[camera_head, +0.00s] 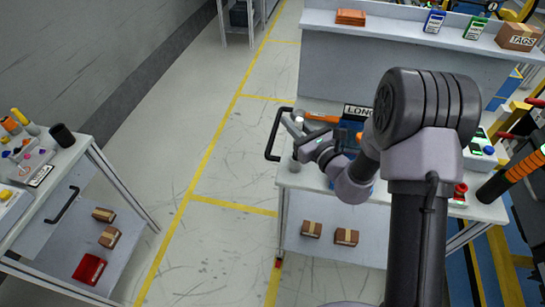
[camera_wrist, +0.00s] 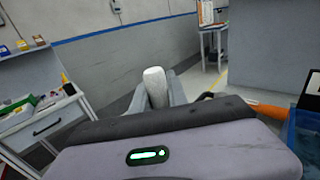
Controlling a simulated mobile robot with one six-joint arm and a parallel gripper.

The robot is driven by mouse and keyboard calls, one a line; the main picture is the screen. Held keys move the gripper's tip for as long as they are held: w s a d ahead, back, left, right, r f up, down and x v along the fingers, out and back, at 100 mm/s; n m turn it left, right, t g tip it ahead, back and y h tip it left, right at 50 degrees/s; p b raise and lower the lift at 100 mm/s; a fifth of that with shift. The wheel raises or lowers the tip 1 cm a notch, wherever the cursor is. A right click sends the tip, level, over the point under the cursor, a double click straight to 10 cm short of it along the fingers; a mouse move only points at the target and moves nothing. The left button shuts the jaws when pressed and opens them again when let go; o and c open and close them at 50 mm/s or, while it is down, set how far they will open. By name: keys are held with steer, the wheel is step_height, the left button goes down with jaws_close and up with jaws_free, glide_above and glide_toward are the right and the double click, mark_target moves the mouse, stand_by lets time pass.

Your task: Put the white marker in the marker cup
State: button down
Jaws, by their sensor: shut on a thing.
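The white marker (camera_wrist: 154,88) is between the fingers of my gripper (camera_wrist: 157,98) in the wrist view, its pale rounded end showing. In the head view my gripper (camera_head: 294,128) is over the left end of the middle cart, shut on the marker, which is small and partly hidden there. A dark cup (camera_head: 62,135), which looks like the marker cup, stands on the left cart near its back right corner. My gripper is well apart from it, across the aisle. I cannot see into the cup.
The left cart (camera_head: 98,170) also carries a grey tray, an orange-topped marker and a yellow-topped one. The middle cart (camera_head: 284,178) holds an orange-handled tool (camera_head: 322,118) and a blue bin behind my arm. The floor aisle between the carts is clear.

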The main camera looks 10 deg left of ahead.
steer(key=f+b, duration=0.1)
steer(key=f, duration=0.3)
steer(key=f+b, duration=0.1)
steer(key=f, duration=0.3)
steer(key=shift+s+d+f+b, duration=0.1)
steer(key=shift+d+f+b, duration=0.1)
steer(key=shift+b, duration=0.2)
steer(key=shift+r, duration=0.15)
steer(key=c, duration=1.7)
jaws_free()
steer(key=shift+f, duration=0.2)
steer(key=shift+c, duration=0.2)
steer(key=o, duration=0.4)
steer(key=shift+o, duration=0.2)
steer(key=shift+r, duration=0.15)
